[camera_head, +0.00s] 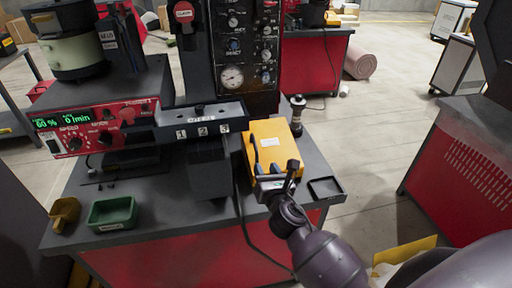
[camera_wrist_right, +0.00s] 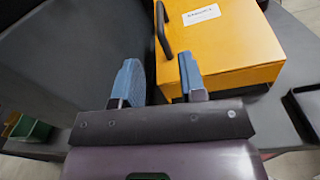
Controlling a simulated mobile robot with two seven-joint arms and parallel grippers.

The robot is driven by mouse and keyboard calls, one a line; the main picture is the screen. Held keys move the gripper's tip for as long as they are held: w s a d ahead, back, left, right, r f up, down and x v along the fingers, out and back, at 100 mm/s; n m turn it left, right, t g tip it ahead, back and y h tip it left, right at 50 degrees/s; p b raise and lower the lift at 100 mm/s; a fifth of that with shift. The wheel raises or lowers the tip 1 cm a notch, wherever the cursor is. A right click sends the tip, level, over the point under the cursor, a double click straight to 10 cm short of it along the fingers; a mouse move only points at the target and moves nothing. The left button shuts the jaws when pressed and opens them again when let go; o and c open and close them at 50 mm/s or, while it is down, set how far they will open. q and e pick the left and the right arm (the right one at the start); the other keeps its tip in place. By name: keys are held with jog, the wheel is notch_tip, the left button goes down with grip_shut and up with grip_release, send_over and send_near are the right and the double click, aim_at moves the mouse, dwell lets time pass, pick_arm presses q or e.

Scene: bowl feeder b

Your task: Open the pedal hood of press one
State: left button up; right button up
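The pedal hood (camera_head: 272,138) is a yellow box with a white label on the dark bench top, right of the press column. It also fills the upper right of the right wrist view (camera_wrist_right: 225,48). Its black bar handle (camera_wrist_right: 162,30) stands along its left edge; the handle also shows in the head view (camera_head: 254,150). The hood looks closed. My right gripper (camera_head: 266,170) is at the hood's near side. In the right wrist view its blue fingers (camera_wrist_right: 158,65) are spread apart, with the handle just beyond the gap between them. No contact is clear. My left gripper is out of view.
A black tray (camera_head: 325,188) lies right of the hood. The red control unit (camera_head: 95,125) and numbered bar (camera_head: 202,131) overhang the bench left of the hood. A black cable hangs beside the hood.

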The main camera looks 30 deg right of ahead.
aim_at(257, 150)
jog(key=w, duration=0.3)
jog(key=w+d, duration=0.1)
jog(key=w, duration=0.3)
jog(key=w+d, duration=0.1)
jog(key=w, duration=0.2)
jog(key=shift+w+b, duration=0.2)
jog(key=shift+b, duration=0.15)
grip_shut()
